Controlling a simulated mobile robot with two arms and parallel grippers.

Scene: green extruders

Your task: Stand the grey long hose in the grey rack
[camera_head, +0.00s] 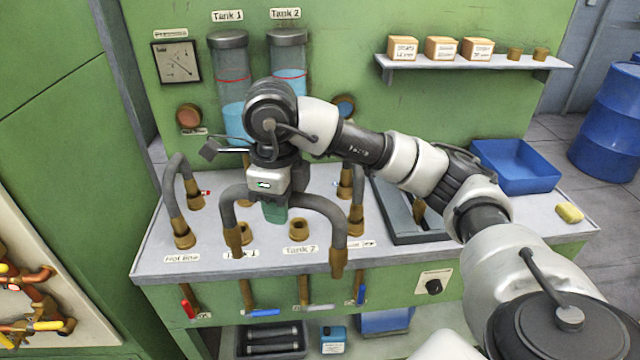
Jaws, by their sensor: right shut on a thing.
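My right gripper (273,207) points down over the bench and is shut on the middle of a grey hose (322,208). The hose arches to both sides, and its two brass ends hang down. The right brass end (338,262) overlaps the bench's front edge in the picture. The left brass end (232,240) shows beside the Tank 1 socket; I cannot tell whether they touch. A grey tray-like frame (385,206), possibly the grey rack, lies right of the hose, partly hidden by my right arm. A brass piece shows in it. My left gripper is out of view.
Another grey hose (168,180) arches at the bench's left, with further brass fittings (356,218) behind the held hose. The Tank 2 socket (302,229) looks empty. A blue bin (515,165) and yellow sponge (569,212) are at right. Valve handles (263,312) line the front.

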